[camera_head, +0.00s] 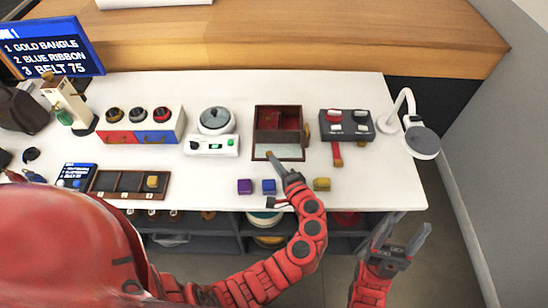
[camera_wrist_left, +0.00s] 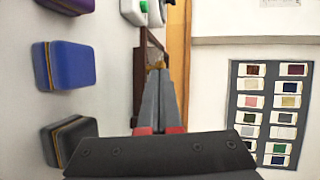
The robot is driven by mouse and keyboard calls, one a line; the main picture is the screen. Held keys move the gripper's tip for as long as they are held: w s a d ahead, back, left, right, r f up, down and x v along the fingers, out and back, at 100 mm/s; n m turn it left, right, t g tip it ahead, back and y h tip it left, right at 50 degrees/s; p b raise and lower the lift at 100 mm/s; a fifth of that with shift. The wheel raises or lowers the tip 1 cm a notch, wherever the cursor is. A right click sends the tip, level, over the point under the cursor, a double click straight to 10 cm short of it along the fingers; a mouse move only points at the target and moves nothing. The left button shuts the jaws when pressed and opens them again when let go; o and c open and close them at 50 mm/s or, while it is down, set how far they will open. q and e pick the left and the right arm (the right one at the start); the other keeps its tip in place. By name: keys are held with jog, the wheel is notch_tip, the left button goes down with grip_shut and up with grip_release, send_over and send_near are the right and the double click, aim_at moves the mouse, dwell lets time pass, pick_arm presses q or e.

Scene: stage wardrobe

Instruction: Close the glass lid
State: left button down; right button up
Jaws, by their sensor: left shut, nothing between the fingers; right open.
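A dark wooden box (camera_head: 278,117) with a red inside stands open near the middle of the white table. Its glass lid (camera_head: 290,153) lies folded out on the box's front side, a pale pane in a dark frame. My left gripper (camera_head: 270,156) is shut and empty, its fingertips at the lid in the head view; I cannot tell whether they touch. In the left wrist view the shut fingers (camera_wrist_left: 158,82) point at the dark frame (camera_wrist_left: 141,85), near a brass-coloured piece (camera_wrist_left: 157,65). My right gripper (camera_head: 404,243) is open and empty, beyond the table's front right corner.
Purple (camera_head: 244,187), blue (camera_head: 269,187) and yellow (camera_head: 321,184) small boxes stand along the front edge. A scale (camera_head: 211,144) is left of the wooden box. A dark tray (camera_head: 346,125) and a white lamp (camera_head: 422,142) are to its right.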

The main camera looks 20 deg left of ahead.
aim_at(275, 135)
dwell(0.4)
pick_arm(q)
jog(key=w+a+b, duration=0.1)
jog(key=w, duration=0.3)
jog(key=w+a+b, duration=0.1)
jog(key=w+b, duration=0.1)
jog(key=w, duration=0.2)
jog(key=w+a+b, duration=0.1)
jog(key=w+b, duration=0.1)
jog(key=w, duration=0.3)
jog(key=shift+a, duration=0.4)
jog(key=shift+r, duration=0.25)
